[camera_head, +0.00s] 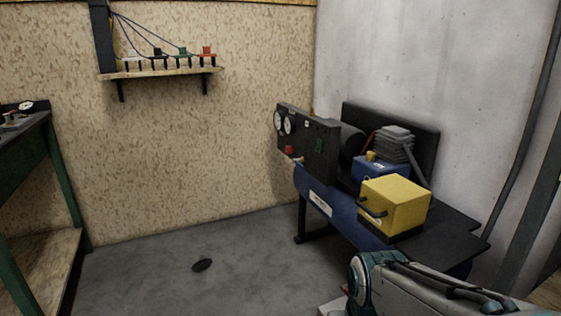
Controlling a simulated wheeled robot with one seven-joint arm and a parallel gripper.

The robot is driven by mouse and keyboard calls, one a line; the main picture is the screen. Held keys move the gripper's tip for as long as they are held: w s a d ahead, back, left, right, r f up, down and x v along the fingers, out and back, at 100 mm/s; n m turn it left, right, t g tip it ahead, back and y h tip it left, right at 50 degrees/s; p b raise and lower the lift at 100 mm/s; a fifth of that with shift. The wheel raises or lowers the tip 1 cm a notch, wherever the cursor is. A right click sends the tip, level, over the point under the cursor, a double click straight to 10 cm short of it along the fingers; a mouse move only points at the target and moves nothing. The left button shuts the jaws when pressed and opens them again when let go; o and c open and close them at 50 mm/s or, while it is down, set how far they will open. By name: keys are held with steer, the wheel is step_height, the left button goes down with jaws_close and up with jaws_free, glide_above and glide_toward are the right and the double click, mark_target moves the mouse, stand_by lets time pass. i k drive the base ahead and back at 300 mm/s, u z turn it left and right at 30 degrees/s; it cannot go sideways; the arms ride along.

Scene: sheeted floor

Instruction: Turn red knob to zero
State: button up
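A small red knob (290,150) sits low on the front of a dark control panel (318,142), right of centre in the head view. Two round white gauges (282,122) are on the same panel, above the knob. The panel is on a compressor with a blue tank (335,208). The knob's setting is too small to read. At the bottom right, a pale grey and teal part of my arm shows, well apart from the knob. I cannot make out my gripper's fingers.
A yellow box (395,204) sits on the compressor's near side. A wall shelf (160,71) holds several small coloured items. A green-framed bench (60,175) stands at the left.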

mark_target(289, 149)
steer(key=u, duration=1.2)
steer(key=i, duration=0.95)
steer(key=z, duration=0.45)
steer(key=i, duration=0.85)
steer(key=z, duration=0.65)
